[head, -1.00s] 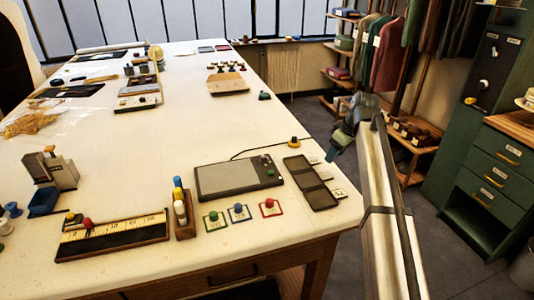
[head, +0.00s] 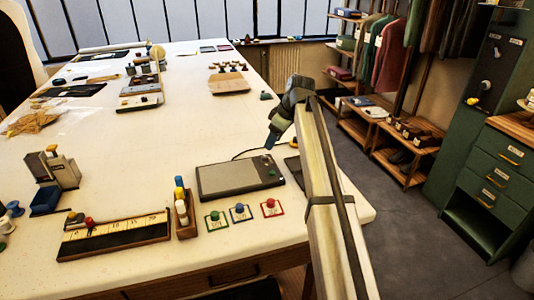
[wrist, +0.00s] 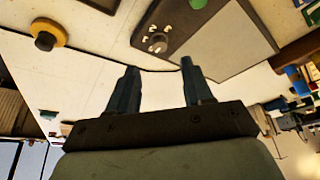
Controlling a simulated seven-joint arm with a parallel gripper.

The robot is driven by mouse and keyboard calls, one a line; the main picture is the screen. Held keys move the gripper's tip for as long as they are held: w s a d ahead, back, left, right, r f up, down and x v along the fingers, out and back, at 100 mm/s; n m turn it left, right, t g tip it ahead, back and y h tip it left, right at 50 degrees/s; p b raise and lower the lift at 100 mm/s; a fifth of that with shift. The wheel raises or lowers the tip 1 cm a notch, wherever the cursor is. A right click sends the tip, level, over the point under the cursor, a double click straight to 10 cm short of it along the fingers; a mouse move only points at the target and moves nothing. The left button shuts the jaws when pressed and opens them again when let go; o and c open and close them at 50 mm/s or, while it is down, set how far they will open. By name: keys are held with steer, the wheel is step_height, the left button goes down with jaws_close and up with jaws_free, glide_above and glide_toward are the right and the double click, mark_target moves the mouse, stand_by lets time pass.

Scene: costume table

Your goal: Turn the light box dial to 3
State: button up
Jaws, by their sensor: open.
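The light box (head: 228,182) is a flat dark-framed box with a grey panel, lying near the table's front right. In the wrist view its panel (wrist: 215,40) fills the upper right. The light box dial (wrist: 158,43) is a small round knob with pale marks around it; I cannot read its setting. A green button (wrist: 198,4) is on the same strip and shows in the head view (head: 271,173). My gripper (head: 270,143) is above the box's far right edge. In the wrist view my gripper (wrist: 158,66) is open and empty, its fingertips just short of the dial, apart from it.
A yellow-ringed black knob (wrist: 46,34) stands on the table beside the box. Green, blue and red framed buttons (head: 239,212) lie in front. A bottle rack (head: 185,215) and ruler board (head: 115,238) are to the left. The table's middle (head: 180,130) is clear.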

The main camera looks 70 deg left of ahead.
mark_target(265, 157)
steer(key=x, duration=0.7)
steer(key=shift+f, duration=0.1)
jaws_close()
stand_by(0.4)
